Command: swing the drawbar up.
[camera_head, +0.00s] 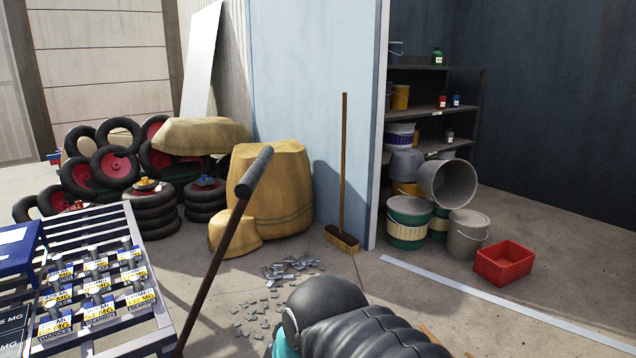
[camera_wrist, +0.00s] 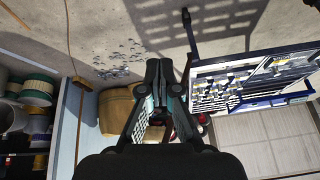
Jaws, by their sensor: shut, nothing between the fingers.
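The drawbar (camera_head: 216,253) is a dark brown bar with a thick grey cross-handle at its top. In the head view it leans up and to the right beside the metal cart (camera_head: 156,322), its lower end out of the picture. In the wrist view the drawbar (camera_wrist: 191,38) runs from its handle near the top edge down to the cart. My gripper (camera_wrist: 158,66) is shut and empty, with its fingertips left of the drawbar and apart from it in that view. I cannot tell the distance in depth. The head view shows only my dark arm, not the fingertips.
The cart carries labelled boxes (camera_head: 100,290). Wheels (camera_head: 115,166) and sacks (camera_head: 280,185) are piled behind it. A broom (camera_head: 343,170) leans on the wall. Metal scraps (camera_head: 290,267) litter the floor. Buckets (camera_head: 408,222) and a red crate (camera_head: 503,264) stand at right.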

